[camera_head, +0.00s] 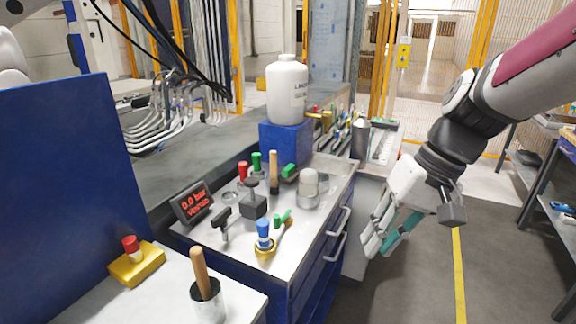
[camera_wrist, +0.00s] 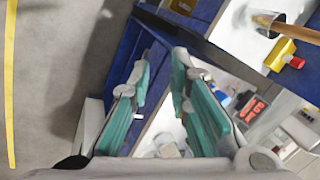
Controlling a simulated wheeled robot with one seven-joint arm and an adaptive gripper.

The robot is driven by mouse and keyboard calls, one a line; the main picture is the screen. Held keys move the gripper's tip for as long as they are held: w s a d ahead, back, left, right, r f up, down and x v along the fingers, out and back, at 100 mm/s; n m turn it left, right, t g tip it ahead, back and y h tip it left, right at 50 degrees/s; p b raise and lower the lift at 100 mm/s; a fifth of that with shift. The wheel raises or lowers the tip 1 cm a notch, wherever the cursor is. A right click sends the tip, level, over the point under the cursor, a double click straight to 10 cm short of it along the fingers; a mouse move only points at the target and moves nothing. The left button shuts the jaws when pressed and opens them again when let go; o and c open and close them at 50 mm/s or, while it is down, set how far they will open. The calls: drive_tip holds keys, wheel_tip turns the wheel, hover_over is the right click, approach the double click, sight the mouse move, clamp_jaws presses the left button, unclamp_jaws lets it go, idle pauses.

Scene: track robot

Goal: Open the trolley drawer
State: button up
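The blue trolley (camera_head: 292,292) with a metal top stands in the middle of the head view. Its drawer front faces right and carries two silver bar handles, an upper one (camera_head: 343,220) and a lower one (camera_head: 336,246). The drawers look shut. My gripper (camera_head: 378,246) hangs to the right of the handles, pointing down and left, apart from them in this view. In the wrist view my gripper (camera_wrist: 160,62) has its teal-padded fingers spread with a gap between them, and nothing is held. Blue trolley panels (camera_wrist: 122,62) show beyond the fingers; I cannot make out a handle there clearly.
Valves and knobs, a pressure display (camera_head: 192,205) and a white bottle (camera_head: 287,90) on a blue block stand on or behind the trolley top. A cup with a wooden-handled tool (camera_head: 207,300) is in front. The floor (camera_head: 405,290) to the right is clear.

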drive_tip(key=w+d+f+y+b, duration=0.2)
drive_tip(key=w+f+y+b, duration=0.1)
drive_tip(key=w+f, duration=0.5)
drive_tip(key=m+t+y+b, duration=0.6)
drive_tip(key=t+b, duration=0.1)
approach(340, 246)
drive_tip(key=x, duration=0.3)
drive_tip(key=b+x, duration=0.1)
drive_tip(key=x, duration=0.6)
drive_tip(key=shift+f+b, duration=0.3)
drive_tip(key=shift+b, duration=0.1)
drive_tip(key=shift+c, duration=0.6)
clamp_jaws()
drive_tip(key=shift+s, duration=0.1)
